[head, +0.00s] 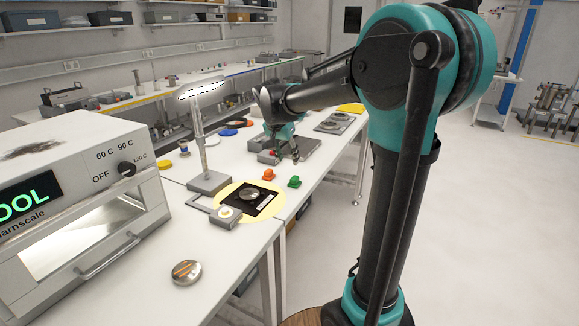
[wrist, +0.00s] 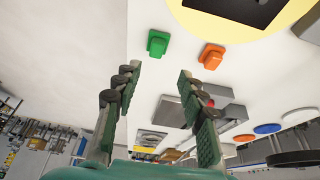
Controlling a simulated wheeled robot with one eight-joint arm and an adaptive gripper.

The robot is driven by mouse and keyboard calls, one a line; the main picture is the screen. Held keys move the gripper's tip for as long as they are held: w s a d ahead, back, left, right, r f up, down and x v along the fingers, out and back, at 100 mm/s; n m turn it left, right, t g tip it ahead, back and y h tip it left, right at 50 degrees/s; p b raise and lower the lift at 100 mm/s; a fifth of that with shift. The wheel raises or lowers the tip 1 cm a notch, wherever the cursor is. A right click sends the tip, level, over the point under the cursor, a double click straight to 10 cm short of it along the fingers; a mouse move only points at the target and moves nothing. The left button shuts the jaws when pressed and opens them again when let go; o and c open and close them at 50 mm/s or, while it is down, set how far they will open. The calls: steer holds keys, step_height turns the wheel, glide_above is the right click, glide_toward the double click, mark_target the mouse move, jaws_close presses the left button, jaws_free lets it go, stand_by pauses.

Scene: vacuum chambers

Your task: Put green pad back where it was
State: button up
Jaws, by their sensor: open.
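The small green pad (head: 294,182) lies on the white bench near its right edge, just right of a similar orange pad (head: 268,174). In the wrist view the green pad (wrist: 157,43) shows beyond my fingertips, left of the orange pad (wrist: 211,56). My gripper (head: 284,155) is behind both pads in the head view, over the bench. The wrist view shows its two fingers (wrist: 158,75) wide apart with nothing between them. The pads are apart from the fingers.
A yellow disc (head: 225,191) bearing a black square plate (head: 265,204) lies in front of the pads. A lamp (head: 208,180) stands left of it. A grey flat block (head: 308,146) is by my gripper. An oven (head: 70,127) stands front left. Coloured discs lie behind.

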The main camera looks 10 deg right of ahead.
steer(key=s+d+f+n+y, duration=0.1)
steer(key=s+d+f+n, duration=0.2)
steer(key=s+f, duration=0.6)
steer(key=s+d+f+n+y, duration=0.1)
steer(key=s+d+f+n, duration=0.2)
steer(key=s+f, duration=0.7)
steer(key=s+n, duration=0.1)
steer(key=s, duration=0.6)
steer(key=shift+s+d+y, duration=0.35)
steer(key=shift+y, duration=0.05)
